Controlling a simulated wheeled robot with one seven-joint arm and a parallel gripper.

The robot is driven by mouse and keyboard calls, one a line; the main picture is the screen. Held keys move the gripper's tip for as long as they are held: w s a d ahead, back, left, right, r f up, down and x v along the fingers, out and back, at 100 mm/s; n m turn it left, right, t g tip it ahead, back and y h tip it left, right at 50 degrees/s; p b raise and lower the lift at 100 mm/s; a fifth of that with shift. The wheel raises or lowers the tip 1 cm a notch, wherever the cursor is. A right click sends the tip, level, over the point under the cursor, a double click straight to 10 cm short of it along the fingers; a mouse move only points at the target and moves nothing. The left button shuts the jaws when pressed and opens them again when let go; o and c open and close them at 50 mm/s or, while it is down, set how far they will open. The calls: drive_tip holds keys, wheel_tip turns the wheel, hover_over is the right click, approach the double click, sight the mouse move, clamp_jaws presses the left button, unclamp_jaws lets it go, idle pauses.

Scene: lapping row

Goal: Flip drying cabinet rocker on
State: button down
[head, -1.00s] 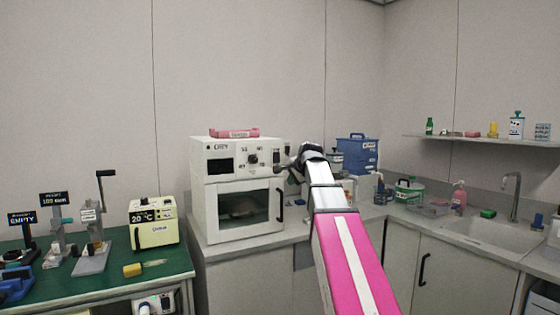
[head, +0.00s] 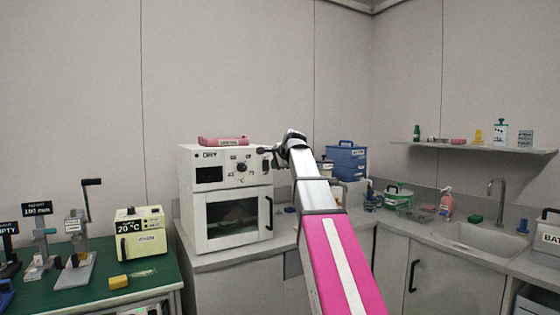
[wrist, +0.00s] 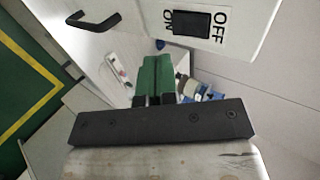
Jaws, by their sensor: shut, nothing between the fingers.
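The drying cabinet (head: 186,205) is a white box marked DRY, with a dial, a dark display and a windowed door, at the left of the counter. Its black rocker (wrist: 192,24) shows in the wrist view on a white panel, with ON printed on its left and OFF on its right. Which side is pressed in, I cannot tell. My gripper (head: 264,150) is at the upper right of the cabinet front and hides that part of the panel. In the wrist view, the green fingers of my gripper (wrist: 155,62) are together and empty, below and left of the rocker, apart from it in the picture.
A black door handle (wrist: 95,22) sticks out from the cabinet front. A pink item (head: 222,141) lies on top of the cabinet. A blue container (head: 346,162) stands to the right on the counter. A yellow 20 °C unit (head: 140,233) stands on the green bench at left.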

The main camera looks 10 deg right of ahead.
sight(267, 168)
drive_tip(key=w, duration=0.2)
drive_tip(key=w+a+f, duration=0.2)
drive_tip(key=w, duration=0.1)
drive_tip(key=shift+w, duration=0.35)
drive_tip(key=shift+w+f+t, duration=0.2)
drive_tip(key=shift+w+t, duration=0.05)
drive_tip(key=shift+t, duration=0.45)
drive_tip(key=shift+w, duration=0.2)
drive_tip(key=shift+f, duration=0.1)
drive_tip(key=shift+w+a, duration=0.1)
